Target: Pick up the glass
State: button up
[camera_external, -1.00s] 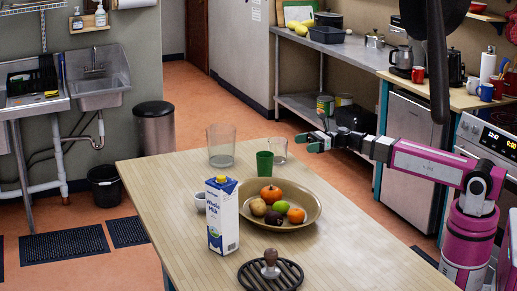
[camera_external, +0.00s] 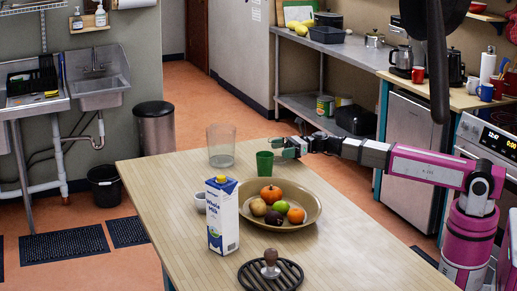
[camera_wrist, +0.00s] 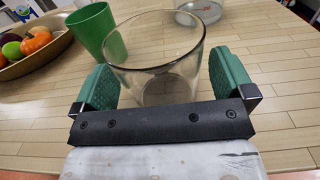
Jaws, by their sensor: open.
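A clear drinking glass (camera_wrist: 155,55) stands upright on the table between the green-padded fingers of my gripper (camera_wrist: 162,75) in the wrist view. The fingers are open, one on each side of the glass; I cannot tell whether either touches it. In the external view my gripper (camera_external: 283,148) is low over the table's far right edge, beside the green cup, and largely hides this glass. A second, larger clear glass (camera_external: 221,146) stands further left; its base also shows at the top of the wrist view (camera_wrist: 198,10).
The green cup (camera_external: 265,164) stands close left of the glass in the wrist view (camera_wrist: 97,30). A fruit bowl (camera_external: 311,217), a milk carton (camera_external: 222,215), a small cup (camera_external: 200,202) and a black trivet (camera_external: 270,275) are on the wooden table (camera_external: 165,195). The table's front left is clear.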

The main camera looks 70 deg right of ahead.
jog(key=c, duration=1)
jog(key=shift+o, duration=0.2)
